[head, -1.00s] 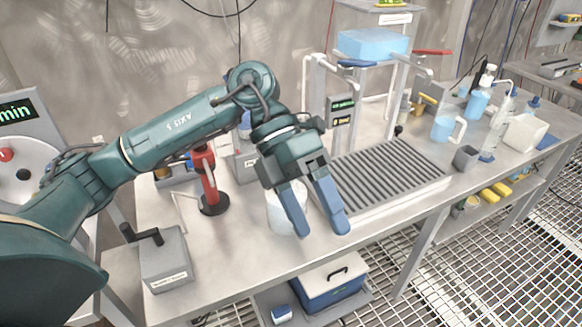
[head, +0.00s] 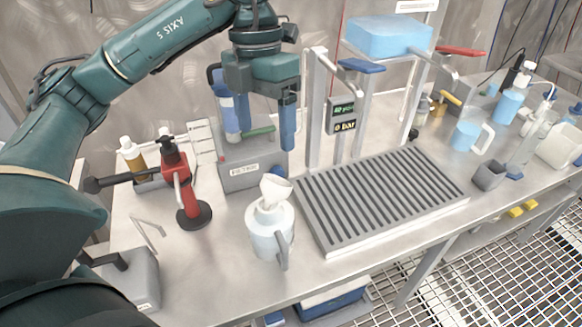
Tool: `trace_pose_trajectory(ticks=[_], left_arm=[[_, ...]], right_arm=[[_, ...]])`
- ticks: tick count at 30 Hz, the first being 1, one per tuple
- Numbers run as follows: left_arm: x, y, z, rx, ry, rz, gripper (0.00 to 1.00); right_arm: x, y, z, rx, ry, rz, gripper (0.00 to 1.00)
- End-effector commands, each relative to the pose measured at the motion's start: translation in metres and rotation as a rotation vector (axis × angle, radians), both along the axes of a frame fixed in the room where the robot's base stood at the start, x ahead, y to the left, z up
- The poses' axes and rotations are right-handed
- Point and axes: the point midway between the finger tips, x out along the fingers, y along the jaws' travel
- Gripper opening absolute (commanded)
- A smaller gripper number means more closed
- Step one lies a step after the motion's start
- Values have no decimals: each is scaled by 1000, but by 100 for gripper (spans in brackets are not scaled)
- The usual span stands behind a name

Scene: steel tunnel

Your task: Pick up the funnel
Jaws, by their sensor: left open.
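A white, funnel-shaped piece (head: 276,188) sits tilted in the top of a pale jug (head: 268,230) on the steel bench; I take it to be the funnel. The jug's handle faces the front. My left gripper (head: 260,138) is open and empty, its two blue fingers pointing down. In the picture it is above and behind the jug, in front of a grey labelled box (head: 240,172), and apart from the funnel. The funnel's lower part is hidden inside the jug. My right gripper is not in view.
A red stand with a dark round base (head: 193,215) is left of the jug. A ribbed drain tray (head: 380,195) and a frame bearing a blue block (head: 388,36) are to the right. A blue jug (head: 468,135) and bottles stand further right. The bench front is clear.

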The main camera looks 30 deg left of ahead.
Motion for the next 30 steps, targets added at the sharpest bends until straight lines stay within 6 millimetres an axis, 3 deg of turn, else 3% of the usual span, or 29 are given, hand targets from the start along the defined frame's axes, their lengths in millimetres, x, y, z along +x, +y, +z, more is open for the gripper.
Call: trace_pose_trajectory(ticks=[4, 11, 22, 30], left_arm=[[-2, -2, -14, 0, 4, -3, 77], [-8, -6, -56, -1, 5, -2, 77], [-10, -7, -89, 0, 4, 1, 77], [-10, -8, -126, 1, 3, -1, 77]], right_arm=[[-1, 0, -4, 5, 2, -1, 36], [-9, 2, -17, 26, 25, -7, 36], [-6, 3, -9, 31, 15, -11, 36], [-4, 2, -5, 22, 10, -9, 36]])
